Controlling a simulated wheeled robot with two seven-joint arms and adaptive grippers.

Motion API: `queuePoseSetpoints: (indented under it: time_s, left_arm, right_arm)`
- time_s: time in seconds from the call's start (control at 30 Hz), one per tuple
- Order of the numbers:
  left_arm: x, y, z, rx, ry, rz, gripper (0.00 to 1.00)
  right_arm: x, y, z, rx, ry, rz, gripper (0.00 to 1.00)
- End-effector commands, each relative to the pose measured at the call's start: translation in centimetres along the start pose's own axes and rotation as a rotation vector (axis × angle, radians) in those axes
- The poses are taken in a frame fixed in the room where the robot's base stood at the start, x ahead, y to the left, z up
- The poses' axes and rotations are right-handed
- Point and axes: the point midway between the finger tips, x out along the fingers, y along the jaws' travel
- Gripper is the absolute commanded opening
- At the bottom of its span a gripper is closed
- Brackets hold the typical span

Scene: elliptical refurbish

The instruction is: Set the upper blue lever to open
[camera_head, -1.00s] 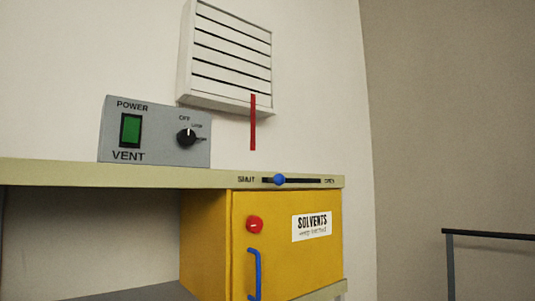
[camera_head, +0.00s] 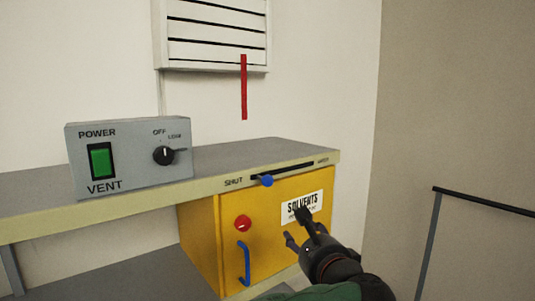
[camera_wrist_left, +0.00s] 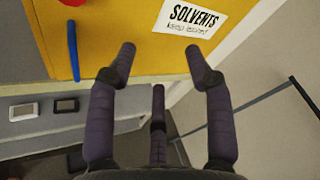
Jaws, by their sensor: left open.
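The upper blue lever (camera_head: 266,180) is a round blue knob on a dark slot in the shelf's front edge. It sits near the slot's left end, beside the word SHUT; the label at the right end is too small to read. My left gripper (camera_head: 297,227) is open and empty, in front of the yellow cabinet door, below and right of the knob and apart from it. In the left wrist view its spread fingers (camera_wrist_left: 160,52) face the door by the SOLVENTS label (camera_wrist_left: 195,18). The knob is outside that view. My right gripper is not in view.
The yellow cabinet (camera_head: 262,215) has a red button (camera_head: 243,223) and a blue vertical handle (camera_head: 244,263). A grey VENT box (camera_head: 128,160) stands on the shelf. A red strip (camera_head: 244,88) hangs from the wall vent (camera_head: 215,35). A dark rail (camera_head: 480,211) stands at right.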

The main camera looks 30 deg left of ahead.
Motion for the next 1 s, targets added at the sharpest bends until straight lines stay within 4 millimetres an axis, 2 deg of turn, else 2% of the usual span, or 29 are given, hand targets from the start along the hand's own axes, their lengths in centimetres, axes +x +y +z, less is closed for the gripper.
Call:
queuePoseSetpoints:
  time_s: [0.03,0.1,0.23,0.37,0.47,0.8,1.0]
  left_arm:
    - [-1.0,-2.0,3.3,-0.022,-0.046,-0.024,0.52]
    - [-1.9,-3.4,6.3,-0.043,-0.100,-0.045,0.52]
    - [-2.9,-4.5,9.4,-0.068,-0.160,-0.063,0.52]
    - [-2.4,-4.6,10.2,-0.072,-0.176,-0.065,0.52]
    - [-1.2,-4.7,10.4,-0.071,-0.177,-0.064,0.52]
    - [4.5,-5.0,11.5,-0.070,-0.175,-0.063,0.52]
    - [6.8,-5.2,11.8,-0.071,-0.173,-0.063,0.52]
  right_arm:
    - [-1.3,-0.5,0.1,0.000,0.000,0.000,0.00]
    - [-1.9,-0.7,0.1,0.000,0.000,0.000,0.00]
    - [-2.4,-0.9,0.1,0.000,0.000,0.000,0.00]
    - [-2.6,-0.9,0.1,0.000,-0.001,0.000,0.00]
    - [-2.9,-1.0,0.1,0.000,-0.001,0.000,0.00]
    - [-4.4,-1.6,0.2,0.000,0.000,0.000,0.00]
    - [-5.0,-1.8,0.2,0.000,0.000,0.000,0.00]
